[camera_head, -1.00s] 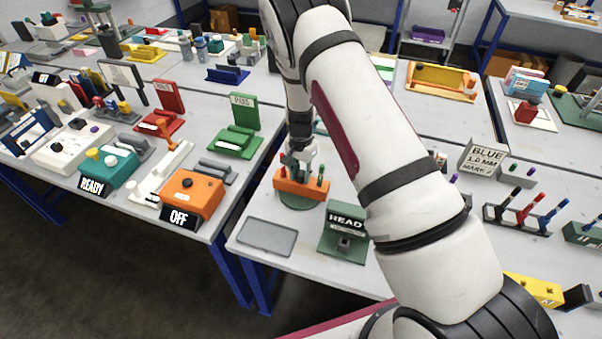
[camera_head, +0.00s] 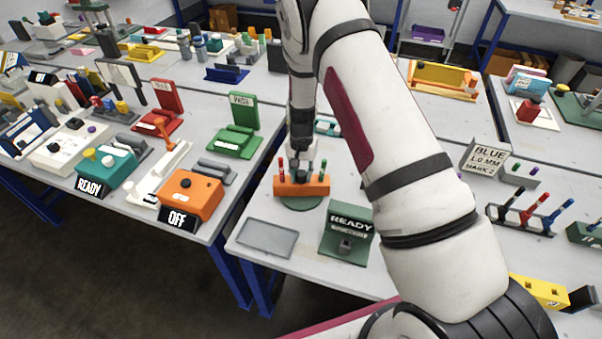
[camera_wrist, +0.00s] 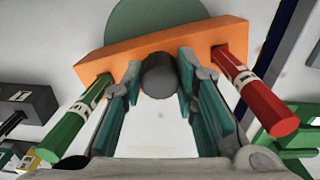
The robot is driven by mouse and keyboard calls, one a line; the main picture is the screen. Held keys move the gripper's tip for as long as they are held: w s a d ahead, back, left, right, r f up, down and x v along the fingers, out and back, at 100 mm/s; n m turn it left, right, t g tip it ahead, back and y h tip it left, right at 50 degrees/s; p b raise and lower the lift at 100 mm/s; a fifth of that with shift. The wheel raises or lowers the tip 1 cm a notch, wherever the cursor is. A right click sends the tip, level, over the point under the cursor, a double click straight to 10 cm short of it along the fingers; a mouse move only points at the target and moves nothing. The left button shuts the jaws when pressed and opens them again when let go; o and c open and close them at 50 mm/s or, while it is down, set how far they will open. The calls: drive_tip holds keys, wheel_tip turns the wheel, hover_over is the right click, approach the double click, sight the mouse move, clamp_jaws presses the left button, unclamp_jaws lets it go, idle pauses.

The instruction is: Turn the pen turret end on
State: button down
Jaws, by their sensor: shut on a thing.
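The pen turret is an orange bar (camera_head: 315,187) on a round green base (camera_head: 300,205) at the near edge of the right table. The bar also shows in the wrist view (camera_wrist: 215,38). A red pen (camera_head: 281,166) stands at its left end and a green pen (camera_head: 323,167) at its right end in the head view. My gripper (camera_wrist: 159,70) is above the bar's middle, shut on its dark round knob (camera_wrist: 159,80), with one teal-padded finger on each side. In the head view my gripper (camera_head: 301,168) partly hides the knob.
A green stand with a READY sign (camera_head: 350,225) is just right of the turret. A flat grey tray (camera_head: 266,238) lies in front. A rack of pens (camera_head: 528,212) stands farther right. The left table, with an orange OFF box (camera_head: 190,195), is across a gap.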

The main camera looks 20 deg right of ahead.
drive_tip(key=shift+n+b, duration=0.95)
drive_tip(key=shift+n, duration=2.65)
drive_tip(key=shift+n+b, duration=0.8)
drive_tip(key=shift+n, duration=2.7)
drive_tip(key=c, duration=1.3)
unclamp_jaws()
wheel_tip(320, 180, up, 12)
